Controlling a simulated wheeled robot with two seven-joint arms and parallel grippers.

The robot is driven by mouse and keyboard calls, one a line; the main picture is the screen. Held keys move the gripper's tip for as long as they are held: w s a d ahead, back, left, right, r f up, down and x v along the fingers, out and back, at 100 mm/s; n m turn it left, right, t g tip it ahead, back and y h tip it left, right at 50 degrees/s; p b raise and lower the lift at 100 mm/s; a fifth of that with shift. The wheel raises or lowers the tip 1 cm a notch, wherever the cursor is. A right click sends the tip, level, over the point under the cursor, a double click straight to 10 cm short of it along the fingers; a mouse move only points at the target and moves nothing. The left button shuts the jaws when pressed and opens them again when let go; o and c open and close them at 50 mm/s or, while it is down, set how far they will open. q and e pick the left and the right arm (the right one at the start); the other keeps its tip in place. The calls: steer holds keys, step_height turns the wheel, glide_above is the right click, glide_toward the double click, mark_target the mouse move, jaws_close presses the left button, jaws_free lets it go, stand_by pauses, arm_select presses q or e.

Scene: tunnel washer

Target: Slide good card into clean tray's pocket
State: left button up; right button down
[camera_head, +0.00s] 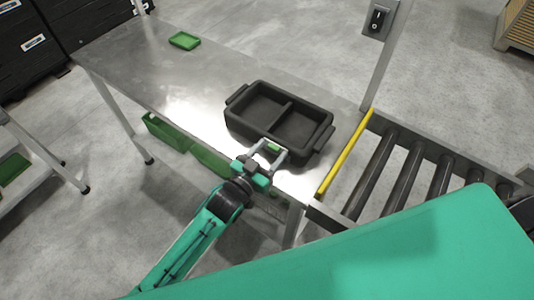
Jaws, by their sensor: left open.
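The dark grey tray (257,92) sits on the steel table, with two compartments that look empty and a handle at each end. My left gripper (271,152) is at the tray's near long wall, its two fingers apart. A small green piece (274,147) shows between the fingers against that wall. It may be the good card, but it is too small to tell, and I cannot tell how far it sits in a pocket. The pocket itself is hidden by the gripper. My right gripper is out of view.
A small green tray (184,41) lies at the table's far left. The steel table (170,85) is clear between the trays. A yellow bar (345,152) and roller conveyor (405,165) adjoin on the right. Green bins (180,140) hang below the near edge. A switch box (377,20) stands behind.

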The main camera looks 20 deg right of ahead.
arm_select(q)
steer(key=shift+s+a+f, duration=0.1)
steer(key=shift+s+a, duration=0.2)
steer(key=shift+a, duration=0.1)
steer(key=b+v, duration=0.4)
steer(key=v, duration=0.9)
steer(key=shift+d, duration=0.1)
